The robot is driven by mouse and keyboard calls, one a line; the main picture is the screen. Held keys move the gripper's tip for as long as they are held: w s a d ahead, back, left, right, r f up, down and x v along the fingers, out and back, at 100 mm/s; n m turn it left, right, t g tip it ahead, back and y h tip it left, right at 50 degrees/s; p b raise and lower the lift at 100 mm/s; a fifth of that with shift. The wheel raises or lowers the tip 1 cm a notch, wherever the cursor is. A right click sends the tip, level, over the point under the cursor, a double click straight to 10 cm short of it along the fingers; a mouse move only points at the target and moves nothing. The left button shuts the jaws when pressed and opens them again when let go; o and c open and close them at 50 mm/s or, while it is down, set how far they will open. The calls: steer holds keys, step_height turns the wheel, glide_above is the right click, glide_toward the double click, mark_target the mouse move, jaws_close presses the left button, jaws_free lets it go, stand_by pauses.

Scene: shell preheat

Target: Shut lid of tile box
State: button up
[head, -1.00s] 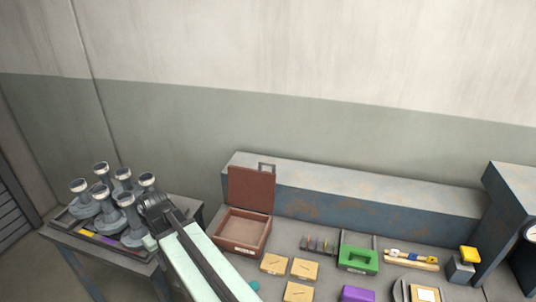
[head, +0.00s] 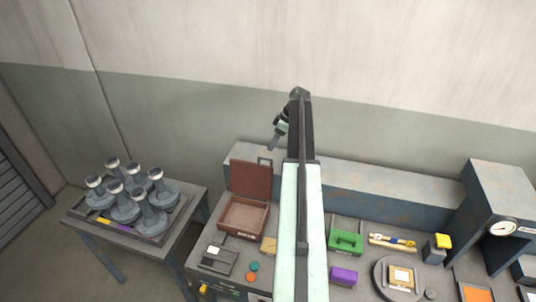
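The tile box is taken to be the brown box (head: 232,229) on the workbench, left of my arm. Its lid (head: 250,179) stands open, upright and leaning a little back at the box's rear edge. The inside of the box looks empty. My gripper (head: 273,147) hangs at the end of my raised arm, above and to the right of the lid in the picture, apart from it. It is too small to tell whether its fingers are open or shut.
A side table with several grey flared pieces on a tray (head: 180,221) stands at the left. A raised ledge (head: 400,186) runs behind the bench. A green box (head: 346,242), a purple block (head: 344,276) and a round plate (head: 381,276) lie right of my arm.

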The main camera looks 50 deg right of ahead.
mark_target(266, 157)
steer(key=b+x, duration=0.5)
steer(key=x, duration=0.1)
steer(key=shift+w+a+f, duration=0.1)
steer(key=shift+f, duration=0.3)
steer(key=shift+r, duration=0.15)
jaws_close()
stand_by(0.6)
